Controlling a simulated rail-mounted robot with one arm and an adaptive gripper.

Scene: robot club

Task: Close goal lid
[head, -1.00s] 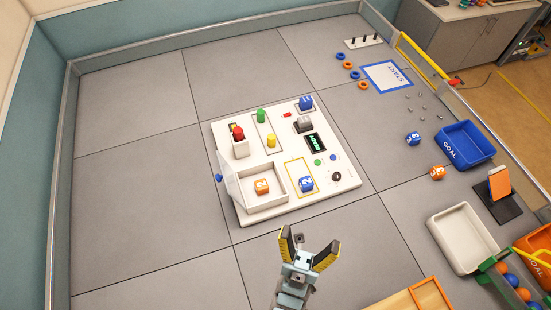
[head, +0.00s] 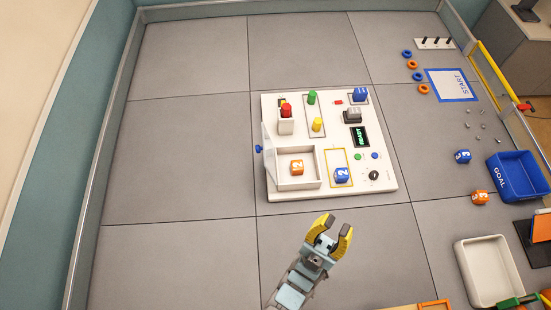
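A white board (head: 380,186) lies on the grey floor in the head view. At its front left is an open-topped white box (head: 318,166) with an orange numbered cube (head: 297,167) inside. A clear lid (head: 268,150) stands raised along the box's left side, with a blue knob (head: 259,149) on its outer left. The lid's faint outline makes its exact tilt hard to tell. My gripper (head: 332,228) is in front of the board, to the right of and nearer than the box. Its yellow-and-dark fingers are apart with nothing visible between them. It touches neither lid nor knob.
A blue cube (head: 342,175) sits in a yellow outline right of the box. A red-topped post (head: 286,111) stands behind the box. Green (head: 311,97) and yellow (head: 317,124) pegs are nearby. The floor left of the board is clear.

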